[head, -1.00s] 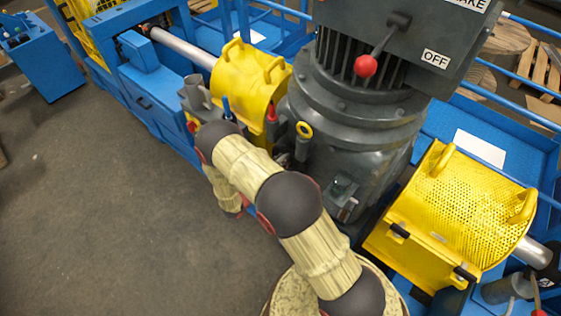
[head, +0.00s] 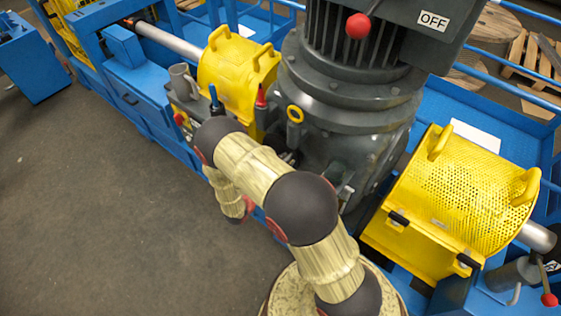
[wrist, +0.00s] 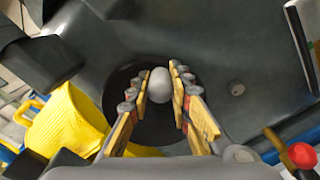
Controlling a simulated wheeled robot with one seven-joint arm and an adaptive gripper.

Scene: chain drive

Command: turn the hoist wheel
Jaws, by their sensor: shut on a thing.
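In the wrist view my gripper (wrist: 161,86) has its two yellow-padded fingers closed in on a smooth grey rounded knob (wrist: 160,84). The knob stands in front of a dark round disc (wrist: 118,98) on the dark grey housing (wrist: 215,35). I cannot tell whether this disc is the hoist wheel or a recess, as the fingers cover part of it. In the head view my gripper is hidden behind my arm and the big grey motor (head: 345,100); no hoist wheel can be made out there.
A yellow guard (head: 237,70) is left of the motor and a perforated one (head: 465,195) right. A red-knobbed lever (head: 358,26) is above, by the OFF sign (head: 433,20). In the wrist view, a red ball (wrist: 302,155) is at lower right. Grey floor is free at left.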

